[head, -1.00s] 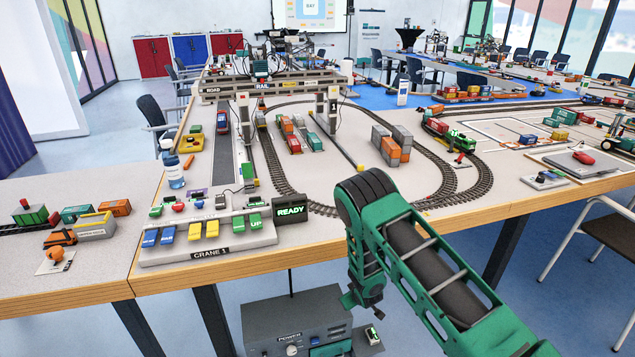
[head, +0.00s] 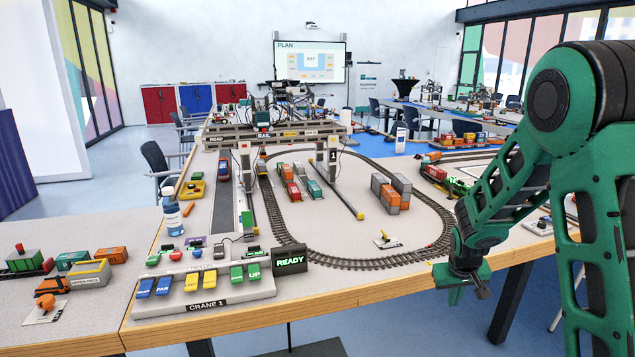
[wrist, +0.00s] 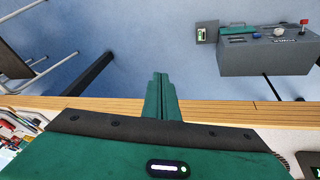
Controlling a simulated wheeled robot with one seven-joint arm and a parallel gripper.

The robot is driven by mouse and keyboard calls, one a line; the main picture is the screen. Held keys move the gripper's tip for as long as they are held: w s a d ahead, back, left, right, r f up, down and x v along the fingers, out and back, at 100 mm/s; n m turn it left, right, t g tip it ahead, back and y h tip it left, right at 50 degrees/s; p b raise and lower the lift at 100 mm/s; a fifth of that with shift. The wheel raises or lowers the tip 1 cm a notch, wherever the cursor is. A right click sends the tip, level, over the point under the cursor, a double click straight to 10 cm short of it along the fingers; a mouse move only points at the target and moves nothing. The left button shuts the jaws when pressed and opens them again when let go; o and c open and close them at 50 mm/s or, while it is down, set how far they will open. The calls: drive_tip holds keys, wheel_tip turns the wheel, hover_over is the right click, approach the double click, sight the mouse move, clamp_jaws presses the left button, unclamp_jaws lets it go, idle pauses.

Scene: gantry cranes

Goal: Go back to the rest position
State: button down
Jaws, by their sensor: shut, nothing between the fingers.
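My gripper (head: 468,292) hangs at the right in the head view, beside the front edge of the table and pointing down. Its green fingers are together and hold nothing. In the wrist view the closed fingers (wrist: 161,97) stand in front of the wooden table edge (wrist: 215,108), with blue floor beyond. My green arm fills the right side of the head view and hides part of the table there.
The crane 1 control panel (head: 207,306) has coloured levers and a lit READY sign (head: 289,260). An oval train track (head: 340,262) with wagons and containers lies behind it. A grey power box (wrist: 270,55) stands below the table. Open floor lies in front.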

drive_tip(key=s+d+r+m+g, duration=0.1)
drive_tip(key=s+d+r+m, duration=0.15)
drive_tip(key=s+r, duration=0.5)
drive_tip(key=s+d+r+m+g, duration=0.1)
drive_tip(key=s+d+r, duration=0.25)
drive_tip(key=s, duration=0.75)
drive_tip(key=s+a+r+m+y, duration=0.1)
drive_tip(key=s+r, duration=0.1)
drive_tip(key=s, duration=0.7)
drive_tip(key=s+a+r+m+g+y, duration=0.1)
drive_tip(key=s+r, duration=0.1)
drive_tip(key=s, duration=0.8)
drive_tip(key=shift+r+g, duration=0.3)
drive_tip(key=shift+a+m, duration=0.1)
drive_tip(key=shift+m, duration=0.15)
drive_tip(key=shift+w+f, duration=0.25)
drive_tip(key=shift+w, duration=0.3)
